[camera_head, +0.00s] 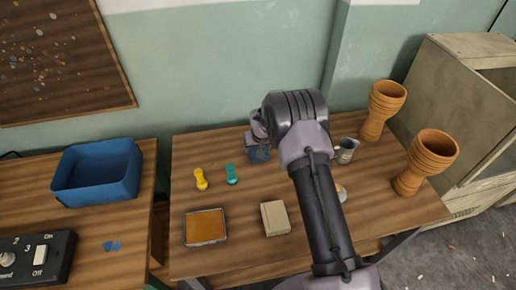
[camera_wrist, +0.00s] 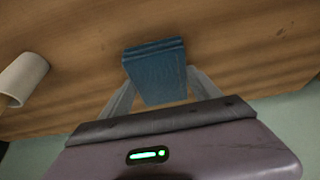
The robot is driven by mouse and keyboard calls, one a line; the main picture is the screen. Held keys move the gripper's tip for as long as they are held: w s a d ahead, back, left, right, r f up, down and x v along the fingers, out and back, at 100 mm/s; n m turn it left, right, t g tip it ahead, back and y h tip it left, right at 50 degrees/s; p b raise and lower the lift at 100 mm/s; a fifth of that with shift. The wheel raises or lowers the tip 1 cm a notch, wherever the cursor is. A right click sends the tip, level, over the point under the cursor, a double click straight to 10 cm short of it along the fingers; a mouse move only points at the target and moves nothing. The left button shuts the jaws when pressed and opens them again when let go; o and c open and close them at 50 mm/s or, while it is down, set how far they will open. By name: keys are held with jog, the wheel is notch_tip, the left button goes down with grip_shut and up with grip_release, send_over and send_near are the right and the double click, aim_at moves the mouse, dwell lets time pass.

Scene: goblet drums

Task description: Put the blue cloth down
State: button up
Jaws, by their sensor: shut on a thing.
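The blue cloth (camera_wrist: 157,73) is a folded, layered block between the two fingers of my gripper (camera_wrist: 163,92) in the wrist view. My gripper is shut on it. In the head view a small part of the blue cloth (camera_head: 259,155) shows below my gripper (camera_head: 257,148), near the back edge of the wooden table (camera_head: 245,250). My arm hides part of the table to its right. I cannot tell whether the cloth touches the table top.
Yellow (camera_head: 200,179) and teal (camera_head: 232,174) pieces, an orange-filled tray (camera_head: 205,227) and a beige block (camera_head: 275,218) lie left and in front. A metal cup (camera_head: 346,150) and two goblet drums (camera_head: 382,108) (camera_head: 427,160) stand right. A blue bin (camera_head: 97,172) is on the left table.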

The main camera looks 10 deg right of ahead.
jog(key=o, duration=1.5)
jog(key=shift+f, duration=0.1)
jog(key=s+r+m+p, duration=0.15)
jog(key=s+r, duration=0.25)
jog(key=r, duration=0.8)
jog(key=s+r+n+p, duration=0.1)
jog(key=s+r+p, duration=0.25)
jog(key=r, duration=0.75)
jog(key=s+a+r+m, duration=0.1)
jog(key=s+r+m, duration=0.1)
jog(key=s+r, duration=1.05)
jog(key=s+a+r, duration=0.1)
jog(key=s, duration=0.6)
jog(key=s+a+r+m+y, duration=0.1)
jog(key=s+r, duration=0.1)
jog(key=s, duration=0.6)
jog(key=s+a+r+m+t+y, duration=0.1)
jog(key=s+r, duration=0.1)
jog(key=s, duration=0.5)
jog(key=shift+s, duration=0.35)
